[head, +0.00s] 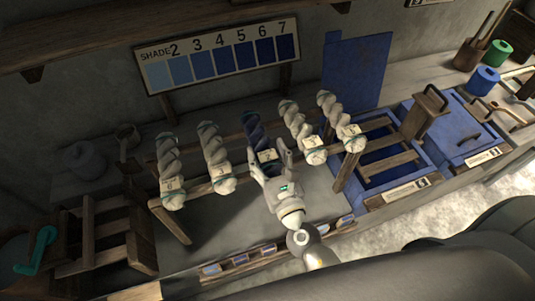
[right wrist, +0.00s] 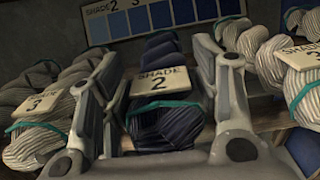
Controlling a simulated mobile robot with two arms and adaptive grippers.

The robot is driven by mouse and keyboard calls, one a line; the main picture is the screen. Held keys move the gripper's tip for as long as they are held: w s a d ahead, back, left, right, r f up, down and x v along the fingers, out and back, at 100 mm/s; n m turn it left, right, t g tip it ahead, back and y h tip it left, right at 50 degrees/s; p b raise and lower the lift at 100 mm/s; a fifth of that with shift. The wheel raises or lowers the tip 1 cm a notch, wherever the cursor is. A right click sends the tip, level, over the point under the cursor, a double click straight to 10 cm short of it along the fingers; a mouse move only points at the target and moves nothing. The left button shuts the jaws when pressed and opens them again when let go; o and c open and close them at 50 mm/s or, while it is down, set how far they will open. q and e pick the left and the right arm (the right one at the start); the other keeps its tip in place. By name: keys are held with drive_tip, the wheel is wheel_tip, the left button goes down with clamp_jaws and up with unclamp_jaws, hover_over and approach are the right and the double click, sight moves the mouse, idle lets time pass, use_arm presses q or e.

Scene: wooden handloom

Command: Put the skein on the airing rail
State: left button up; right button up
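The dark blue skein (head: 255,129) lies across the two bars of a wooden rail rack (head: 196,188), in the middle of a row of pale skeins. Its tag reads SHADE 2 in the right wrist view, where the skein (right wrist: 168,128) has a teal tie. My right gripper (head: 266,157) is over the skein's near end, one finger on each side of it. In the right wrist view, the open fingers (right wrist: 160,70) stand apart from the tag's edges with small gaps. The fingers partly hide the skein's near end in the head view. My left gripper is out of view.
Pale tagged skeins (head: 212,150) flank the blue one on the left, and others (head: 301,130) on the right. Blue vats (head: 455,135) stand at the right. A shade chart (head: 217,58) stands behind. A wooden device with a teal crank (head: 38,250) is at lower left.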

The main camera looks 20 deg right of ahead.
drive_tip(key=shift+o, duration=1)
drive_tip(key=shift+r, duration=0.15)
drive_tip(key=s+b, duration=0.5)
drive_tip(key=s, duration=0.7)
drive_tip(key=shift+d, duration=0.2)
